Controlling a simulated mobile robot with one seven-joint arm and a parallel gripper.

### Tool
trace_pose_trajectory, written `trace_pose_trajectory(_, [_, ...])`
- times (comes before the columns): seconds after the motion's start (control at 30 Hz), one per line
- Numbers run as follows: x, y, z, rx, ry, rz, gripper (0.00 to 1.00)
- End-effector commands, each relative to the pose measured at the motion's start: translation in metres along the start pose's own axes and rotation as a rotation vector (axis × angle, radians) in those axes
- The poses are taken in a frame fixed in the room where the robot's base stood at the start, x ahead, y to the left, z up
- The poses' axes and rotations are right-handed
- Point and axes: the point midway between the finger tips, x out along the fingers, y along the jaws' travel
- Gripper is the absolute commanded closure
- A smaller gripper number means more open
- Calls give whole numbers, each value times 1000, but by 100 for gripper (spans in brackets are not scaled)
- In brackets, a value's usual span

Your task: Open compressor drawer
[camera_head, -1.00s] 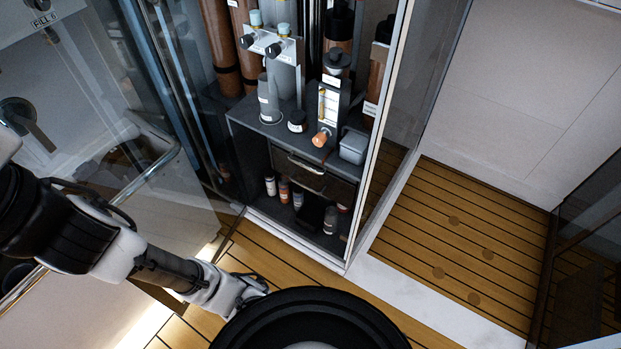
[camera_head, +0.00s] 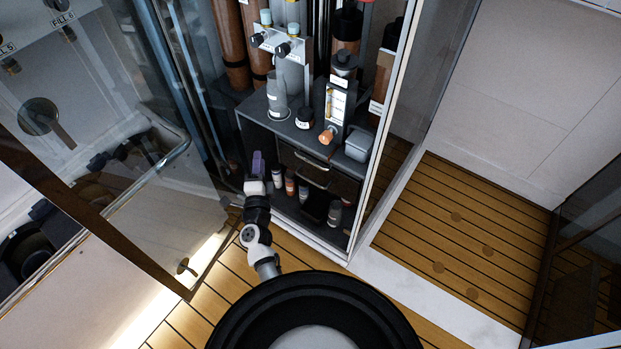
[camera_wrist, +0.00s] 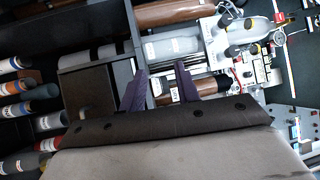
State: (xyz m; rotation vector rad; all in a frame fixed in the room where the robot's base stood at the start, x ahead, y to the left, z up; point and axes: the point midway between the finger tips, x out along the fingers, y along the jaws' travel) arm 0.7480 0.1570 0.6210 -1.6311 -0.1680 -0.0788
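The compressor drawer (camera_head: 322,181) is a dark front under the grey cabinet top. It carries a pale bar handle (camera_head: 312,160) along its upper part and looks closed. My gripper (camera_head: 257,160), with purple fingers, is at the cabinet's left front side, left of the handle and apart from it. In the wrist view the two purple fingers (camera_wrist: 162,70) stand apart with nothing gripped between them. A dark grey box-like front (camera_wrist: 88,88) lies left of the fingers there; I cannot tell for certain that it is the drawer.
Several small bottles (camera_head: 290,187) stand on the shelf below the drawer. A grey flask (camera_head: 277,97), an orange-knobbed device (camera_head: 335,105) and a grey box (camera_head: 358,145) stand on the cabinet top (camera_head: 262,124). A glass panel (camera_head: 170,215) is at left. The wooden floor (camera_head: 450,240) is clear at right.

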Motion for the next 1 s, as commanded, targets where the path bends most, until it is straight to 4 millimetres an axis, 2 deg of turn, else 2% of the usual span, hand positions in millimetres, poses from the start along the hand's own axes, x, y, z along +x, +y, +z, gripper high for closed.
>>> trace_pose_trajectory(0.03, [-17,41,-25,29,48,89,68])
trace_pose_trajectory(0.1, [-39,86,-53,71,111,183,68])
trace_pose_trajectory(0.13, [-48,101,-63,87,136,216,68])
trace_pose_trajectory(0.23, [-74,137,-88,123,200,294,68])
trace_pose_trajectory(0.37, [-87,156,-102,144,237,334,68])
trace_pose_trajectory(0.47, [-82,160,-105,147,241,336,68])
trace_pose_trajectory(0.57, [-68,165,-107,146,240,334,68])
trace_pose_trajectory(1.0, [14,196,-124,146,239,333,68])
